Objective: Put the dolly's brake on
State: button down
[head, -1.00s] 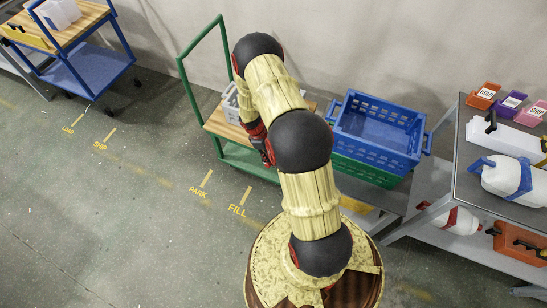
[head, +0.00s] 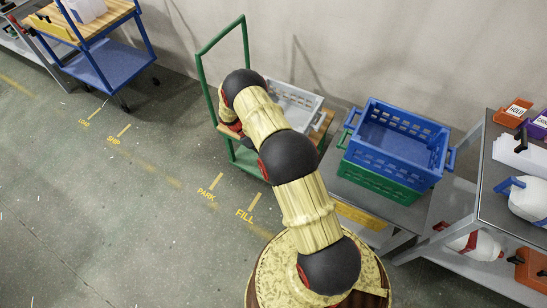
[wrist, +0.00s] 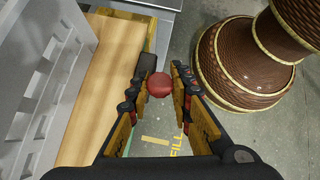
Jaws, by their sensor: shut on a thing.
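The dolly has a green frame with a tall green handle (head: 199,82) and a wooden deck (head: 326,121), also seen in the wrist view (wrist: 98,85). A light grey crate (head: 298,98) stands on the deck; its ribbed wall (wrist: 50,60) fills the left of the wrist view. A round red knob (wrist: 160,86) sits beside the deck's edge, between the fingers of my gripper (wrist: 163,74). My gripper is shut on this red knob. The knob's stem is not visible. In the head view my arm hides the knob and most of my gripper.
Blue (head: 398,150) and green (head: 378,182) crates are stacked on a grey stand right of the dolly. A metal table (head: 500,190) holds bins and a jug at far right. A blue cart (head: 105,65) stands at upper left. The floor on the left is clear.

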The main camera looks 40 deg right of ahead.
jog(key=c, duration=1.6)
grip_release()
jog(key=v, duration=1.2)
